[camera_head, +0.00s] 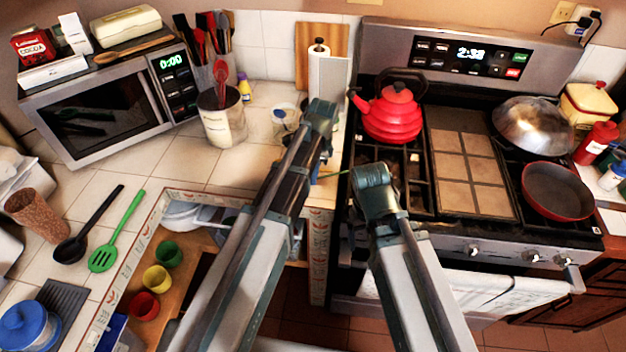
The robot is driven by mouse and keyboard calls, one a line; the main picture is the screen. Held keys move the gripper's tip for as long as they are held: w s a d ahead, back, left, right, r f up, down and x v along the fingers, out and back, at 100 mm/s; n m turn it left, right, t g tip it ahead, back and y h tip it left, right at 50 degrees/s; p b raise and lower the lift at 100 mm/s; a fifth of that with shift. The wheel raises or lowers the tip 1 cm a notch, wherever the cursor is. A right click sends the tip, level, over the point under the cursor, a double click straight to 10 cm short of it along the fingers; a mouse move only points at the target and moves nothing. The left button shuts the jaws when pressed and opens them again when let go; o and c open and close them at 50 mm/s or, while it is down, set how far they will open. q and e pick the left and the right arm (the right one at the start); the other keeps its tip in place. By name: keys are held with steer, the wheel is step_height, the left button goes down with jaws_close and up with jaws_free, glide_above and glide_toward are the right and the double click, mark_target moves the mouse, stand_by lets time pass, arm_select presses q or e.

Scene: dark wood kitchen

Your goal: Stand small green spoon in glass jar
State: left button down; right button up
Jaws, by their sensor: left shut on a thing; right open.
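A thin green strip, which looks like the small green spoon (336,174), shows between my two arms, above the counter edge. My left gripper (318,165) is shut on it, though its fingers are mostly hidden by my own arm. My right gripper (376,200) is open, to the right near the stove's left edge; its fingertips are hard to make out. A clear glass jar (284,117) stands on the tiled counter at the back, left of my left arm, which partly covers that area.
A red kettle (391,115) sits on the stove. A black ladle (88,228) and green slotted spatula (117,235) lie on the left counter, whose middle is clear.

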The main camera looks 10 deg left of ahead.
arm_select(q)
steer(key=shift+r, duration=0.1)
steer(key=shift+f+b, duration=0.4)
steer(key=shift+f, duration=0.1)
steer(key=c, duration=1)
jaws_free()
steer(key=shift+r, duration=0.15)
step_height(320, 180, up, 13)
steer(key=d+p, duration=0.1)
steer(key=p, duration=1.2)
steer(key=s+d+n, duration=0.1)
steer(key=s+n, duration=0.2)
steer(key=s, duration=0.3)
steer(key=s+d+n, duration=0.1)
steer(key=s+n, duration=0.2)
steer(key=s, duration=0.3)
steer(key=s+d+n, duration=0.1)
steer(key=s+n, duration=0.2)
steer(key=s, duration=0.4)
steer(key=shift+d+f+n, duration=0.2)
steer(key=shift+d+n, duration=0.1)
steer(key=shift+f, duration=0.1)
